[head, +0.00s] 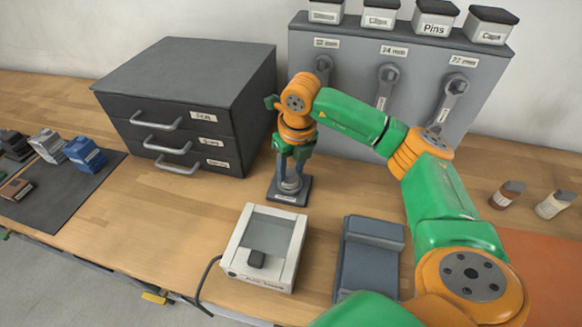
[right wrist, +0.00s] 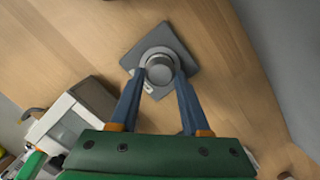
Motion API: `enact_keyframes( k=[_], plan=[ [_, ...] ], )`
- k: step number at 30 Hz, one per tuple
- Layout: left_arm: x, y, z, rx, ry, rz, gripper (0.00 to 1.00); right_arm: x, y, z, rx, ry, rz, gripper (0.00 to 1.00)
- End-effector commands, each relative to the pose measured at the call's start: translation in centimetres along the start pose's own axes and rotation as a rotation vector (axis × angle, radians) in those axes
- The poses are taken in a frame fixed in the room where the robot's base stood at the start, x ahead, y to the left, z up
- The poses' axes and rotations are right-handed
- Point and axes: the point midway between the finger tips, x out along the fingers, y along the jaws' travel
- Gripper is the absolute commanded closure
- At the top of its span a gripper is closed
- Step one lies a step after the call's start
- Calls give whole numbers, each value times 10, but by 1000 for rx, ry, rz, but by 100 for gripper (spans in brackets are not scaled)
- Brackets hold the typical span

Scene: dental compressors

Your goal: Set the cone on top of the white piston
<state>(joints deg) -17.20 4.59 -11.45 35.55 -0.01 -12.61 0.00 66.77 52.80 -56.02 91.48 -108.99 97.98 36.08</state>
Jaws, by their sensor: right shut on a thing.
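I cannot make out a white piston in either view. My left gripper is not in view.
A dark drawer cabinet (head: 190,85) stands left of the plate. A grey panel with hung wrenches (head: 345,75) is behind. A white device (head: 240,262) and a blue-grey block (head: 368,258) are in front. Several small blocks lie on a dark mat (head: 75,200) at left.

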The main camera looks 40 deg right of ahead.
Motion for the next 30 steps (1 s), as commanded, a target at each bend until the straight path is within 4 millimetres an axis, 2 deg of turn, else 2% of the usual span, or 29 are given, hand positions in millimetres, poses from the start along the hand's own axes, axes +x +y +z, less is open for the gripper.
enact_keyframes(
  k=[13,14,17,18,24,27,30],
  plan=[
    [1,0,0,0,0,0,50,1,0,0,0,0,0,100],
    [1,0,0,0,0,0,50,1,0,0,0,0,0,51],
    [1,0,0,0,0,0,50,1,0,0,0,0,0,24],
    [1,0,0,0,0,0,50,1,0,0,0,0,0,19],
    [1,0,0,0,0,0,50,1,0,0,0,0,0,19],
    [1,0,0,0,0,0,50,1,0,0,0,0,0,0],
    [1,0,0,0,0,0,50,1,0,0,0,0,0,0]
  ],
)
